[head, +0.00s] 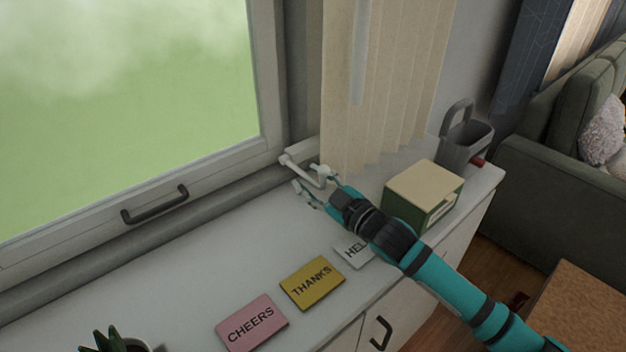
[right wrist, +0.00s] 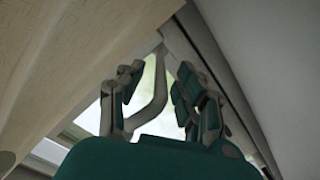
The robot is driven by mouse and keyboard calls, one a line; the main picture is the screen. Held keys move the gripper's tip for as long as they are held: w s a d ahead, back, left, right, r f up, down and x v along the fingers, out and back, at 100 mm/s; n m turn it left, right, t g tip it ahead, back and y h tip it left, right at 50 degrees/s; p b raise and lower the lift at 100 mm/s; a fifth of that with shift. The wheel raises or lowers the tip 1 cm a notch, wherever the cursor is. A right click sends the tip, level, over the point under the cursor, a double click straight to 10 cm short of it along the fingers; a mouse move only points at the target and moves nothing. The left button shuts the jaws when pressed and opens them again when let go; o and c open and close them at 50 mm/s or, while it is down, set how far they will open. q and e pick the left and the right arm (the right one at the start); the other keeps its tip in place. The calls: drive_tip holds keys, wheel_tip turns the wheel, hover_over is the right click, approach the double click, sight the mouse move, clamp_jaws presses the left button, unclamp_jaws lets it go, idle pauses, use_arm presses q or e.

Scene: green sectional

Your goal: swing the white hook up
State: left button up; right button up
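The white hook (head: 300,167) sticks out from the lower right corner of the window frame, above the white sill cabinet. My right gripper (head: 315,184) is at its outer end, with the fingers parted on either side of it. In the right wrist view, a pale bent bar (right wrist: 156,92), which looks like the hook, lies between the open fingers of the gripper (right wrist: 161,74), nearer the left finger. I cannot tell whether a finger touches it. My left gripper is not in view.
A beige blind (head: 385,85) hangs just behind the gripper. A green box (head: 420,195) and a grey watering can (head: 465,145) stand to the right. Cards reading THANKS (head: 312,283) and CHEERS (head: 251,323) lie in front. The cabinet top (head: 190,270) at left is mostly clear.

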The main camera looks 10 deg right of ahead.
sight(309, 176)
clamp_jaws()
idle(0.5)
drive_tip(key=r+g+h+p, duration=0.1)
drive_tip(key=r+p, duration=0.1)
drive_tip(key=p, duration=0.4)
drive_tip(key=r+g+h+p, duration=0.1)
drive_tip(key=g+p, duration=0.1)
drive_tip(key=p, duration=0.5)
drive_tip(key=w+r+g+h+p, duration=0.1)
drive_tip(key=r+g+p, duration=0.1)
drive_tip(key=p, duration=0.5)
drive_tip(key=shift+a+r, duration=0.3)
drive_tip(key=shift+a, duration=0.1)
drive_tip(key=shift+w+a+r+g+h+p, duration=0.2)
drive_tip(key=shift+g+h+p, duration=0.3)
drive_tip(key=shift+p, duration=0.7)
drive_tip(key=shift+f, duration=0.1)
